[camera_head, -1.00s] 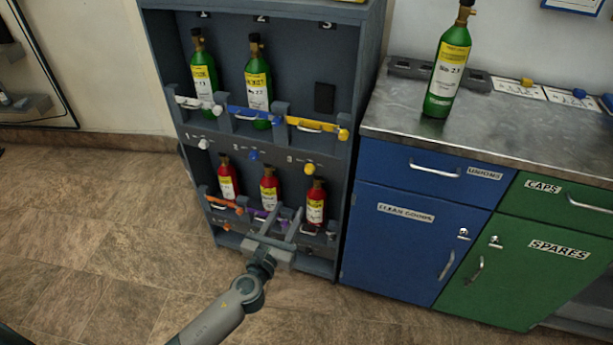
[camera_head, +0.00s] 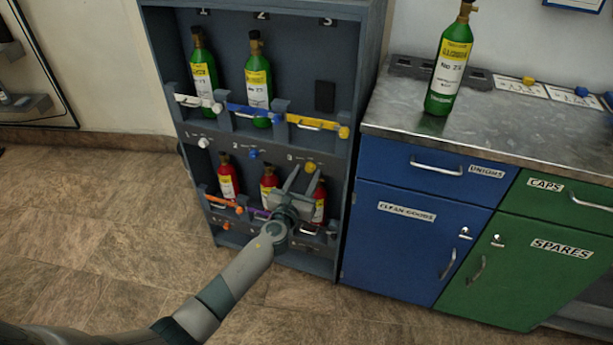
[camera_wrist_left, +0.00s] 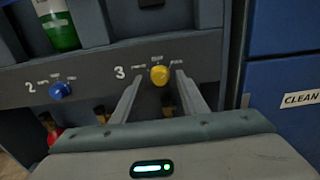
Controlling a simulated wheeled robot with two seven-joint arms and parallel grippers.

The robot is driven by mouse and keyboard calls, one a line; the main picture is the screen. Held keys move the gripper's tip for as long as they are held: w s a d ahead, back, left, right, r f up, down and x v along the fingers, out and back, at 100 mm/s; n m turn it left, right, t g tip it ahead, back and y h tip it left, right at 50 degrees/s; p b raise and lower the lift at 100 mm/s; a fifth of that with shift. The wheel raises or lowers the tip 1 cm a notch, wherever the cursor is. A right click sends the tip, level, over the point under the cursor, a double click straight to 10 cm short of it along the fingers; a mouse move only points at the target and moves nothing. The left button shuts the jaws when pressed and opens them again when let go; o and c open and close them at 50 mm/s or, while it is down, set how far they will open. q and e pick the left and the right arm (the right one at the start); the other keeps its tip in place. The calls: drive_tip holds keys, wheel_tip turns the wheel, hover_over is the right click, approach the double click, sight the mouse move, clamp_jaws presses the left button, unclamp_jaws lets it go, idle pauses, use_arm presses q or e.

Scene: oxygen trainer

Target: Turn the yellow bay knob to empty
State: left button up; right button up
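The yellow bay knob (camera_head: 310,167) sits on the grey panel at bay 3, under the yellow bar. In the left wrist view the yellow knob (camera_wrist_left: 159,75) shows beside the number 3, with small position labels around it that are too blurred to read fully. My left gripper (camera_head: 301,172) is open in front of bay 3, just below the knob. In the left wrist view its two fingers (camera_wrist_left: 155,84) point at the panel on either side of the knob, apart from it as far as I can see. My right gripper is not in view.
A blue knob (camera_wrist_left: 60,90) at bay 2 and a white knob (camera_head: 203,142) at bay 1 share the panel. Red cylinders (camera_head: 228,177) stand on the shelf below, partly behind my gripper. Green cylinders (camera_head: 204,75) stand above. Blue cabinet (camera_head: 400,240) at right.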

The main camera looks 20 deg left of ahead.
use_arm(q)
drive_tip(key=shift+w, duration=0.3)
drive_tip(key=shift+c, duration=0.6)
clamp_jaws()
